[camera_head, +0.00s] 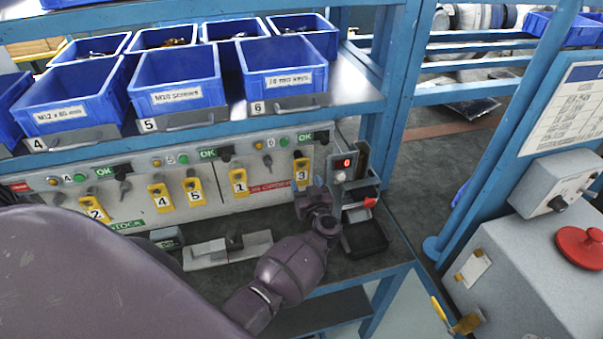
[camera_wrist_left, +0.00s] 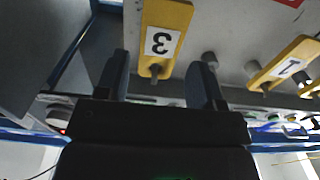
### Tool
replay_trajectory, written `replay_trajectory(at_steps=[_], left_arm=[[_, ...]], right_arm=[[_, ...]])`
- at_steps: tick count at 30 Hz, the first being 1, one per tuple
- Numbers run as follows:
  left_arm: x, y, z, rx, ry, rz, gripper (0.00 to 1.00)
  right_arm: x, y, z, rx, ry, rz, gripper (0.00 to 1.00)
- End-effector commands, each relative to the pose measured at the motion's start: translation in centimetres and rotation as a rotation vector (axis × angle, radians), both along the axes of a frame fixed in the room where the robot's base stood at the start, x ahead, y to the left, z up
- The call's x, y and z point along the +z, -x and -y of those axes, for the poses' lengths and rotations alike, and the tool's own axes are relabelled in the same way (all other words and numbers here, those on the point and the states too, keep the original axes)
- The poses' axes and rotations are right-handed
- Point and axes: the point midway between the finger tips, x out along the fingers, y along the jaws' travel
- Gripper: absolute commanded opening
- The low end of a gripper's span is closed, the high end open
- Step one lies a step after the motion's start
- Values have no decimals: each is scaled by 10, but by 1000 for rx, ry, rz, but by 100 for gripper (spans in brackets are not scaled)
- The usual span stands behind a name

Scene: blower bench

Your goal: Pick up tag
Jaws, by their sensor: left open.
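Several yellow numbered tags hang on the grey panel in the head view: tag 2 (camera_head: 94,209), tag 4 (camera_head: 161,198), tag 5 (camera_head: 194,191), tag 1 (camera_head: 239,184) and tag 3 (camera_head: 301,170). My left gripper (camera_head: 316,194) is at the panel's right end, close by tag 3; its fingertips are hard to make out there. In the left wrist view, which is upside down, the left gripper (camera_wrist_left: 162,72) is open, with tag 3 (camera_wrist_left: 164,35) in front of and between its fingers. Tag 1 (camera_wrist_left: 287,64) is off to the side. My right gripper is not in view.
Blue bins (camera_head: 178,84) stand on the shelf above the panel.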

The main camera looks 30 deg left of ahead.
Motion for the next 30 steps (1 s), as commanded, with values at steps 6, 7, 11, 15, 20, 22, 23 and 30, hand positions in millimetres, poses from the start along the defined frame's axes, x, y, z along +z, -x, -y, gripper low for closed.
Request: replay_trajectory(at_steps=[6, 7, 11, 15, 20, 22, 23, 30], left_arm=[[-1, -18, -21, -1, -3, 0, 62], [-1, -19, -23, 0, -2, 1, 62], [-1, -22, -26, 0, -1, 1, 62], [-1, -21, -26, 0, 0, 0, 62], [-1, -21, -25, -1, -1, 1, 42], [-1, -21, -25, -1, -1, 1, 31], [-1, -21, -25, -1, -1, 1, 26], [-1, -21, -25, -1, -1, 1, 25]], right_arm=[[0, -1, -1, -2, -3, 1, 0], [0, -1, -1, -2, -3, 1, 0], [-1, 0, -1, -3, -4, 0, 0], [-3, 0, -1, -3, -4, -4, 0], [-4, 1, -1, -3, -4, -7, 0], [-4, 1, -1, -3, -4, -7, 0], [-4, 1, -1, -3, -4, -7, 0], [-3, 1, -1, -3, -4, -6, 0]])
